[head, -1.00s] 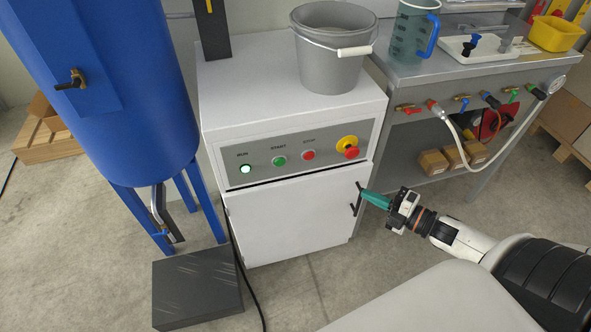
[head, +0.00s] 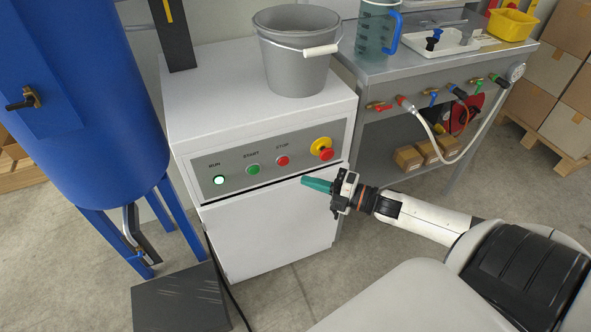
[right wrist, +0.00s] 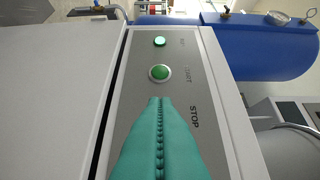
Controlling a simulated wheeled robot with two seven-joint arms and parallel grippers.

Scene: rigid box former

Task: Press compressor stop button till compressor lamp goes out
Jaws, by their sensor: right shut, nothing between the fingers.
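The white compressor cabinet (head: 270,235) carries a grey control panel (head: 232,188) on its upper front. The RUN lamp (head: 219,180) glows pale green; it is also lit in the right wrist view (right wrist: 159,41). The red STOP button (head: 283,160) sits right of the green START button (head: 253,170). My right gripper (head: 304,181), with teal fingers, is shut and empty, just below and right of STOP in the head view, apart from the panel as far as I can tell. In the right wrist view its fingers (right wrist: 160,102) hide the STOP button; the STOP label shows beside them.
A red emergency knob on a yellow base (head: 322,148) is right of STOP. A grey bucket (head: 295,65) stands on the cabinet. A blue tank (head: 95,100) is at left, with a dark block (head: 180,298) on the floor. A metal bench (head: 400,75) with hoses and valves stands at right.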

